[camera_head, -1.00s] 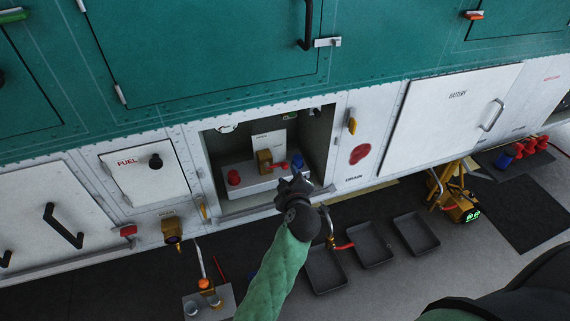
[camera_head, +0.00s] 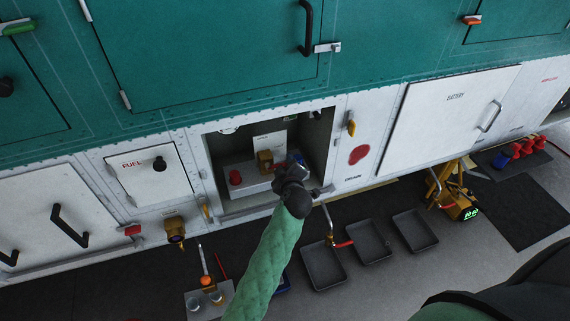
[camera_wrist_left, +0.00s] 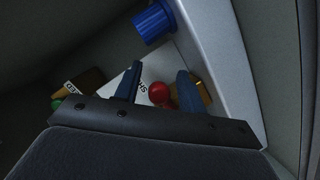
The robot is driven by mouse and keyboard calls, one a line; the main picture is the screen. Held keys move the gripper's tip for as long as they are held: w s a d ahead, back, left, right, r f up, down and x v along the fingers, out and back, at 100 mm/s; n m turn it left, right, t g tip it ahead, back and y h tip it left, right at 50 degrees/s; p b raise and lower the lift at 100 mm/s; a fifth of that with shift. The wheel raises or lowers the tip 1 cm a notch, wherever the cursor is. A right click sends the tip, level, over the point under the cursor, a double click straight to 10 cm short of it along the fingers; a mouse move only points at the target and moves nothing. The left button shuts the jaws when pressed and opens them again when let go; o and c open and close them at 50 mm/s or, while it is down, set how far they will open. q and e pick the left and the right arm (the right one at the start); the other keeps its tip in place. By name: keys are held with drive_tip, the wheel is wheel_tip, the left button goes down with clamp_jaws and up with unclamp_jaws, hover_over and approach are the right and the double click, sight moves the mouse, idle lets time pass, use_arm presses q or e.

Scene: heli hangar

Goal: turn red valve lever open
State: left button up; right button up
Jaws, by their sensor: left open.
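The brass valve body (camera_head: 264,160) sits in the open recess in the white lower panel, in front of a white placard (camera_head: 269,141). A small part of the red lever (camera_head: 280,165) shows to its right; my gripper hides the rest. My left gripper (camera_head: 292,174) reaches into the recess from below. In the left wrist view, its two dark fingers (camera_wrist_left: 160,86) are open and apart. The red lever's rounded end (camera_wrist_left: 160,94) shows in the gap, closer to the right finger, with brass (camera_wrist_left: 204,92) behind. I cannot tell whether they touch. My right gripper is not in view.
A red cap (camera_head: 235,177) stands left of the valve in the recess. A blue cap (camera_wrist_left: 152,23) is above the fingers in the wrist view. The recess walls are close around the gripper. Dark trays (camera_head: 323,267) lie on the floor below.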

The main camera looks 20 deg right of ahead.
use_arm(q)
clamp_jaws()
drive_tip(key=shift+r, duration=0.1)
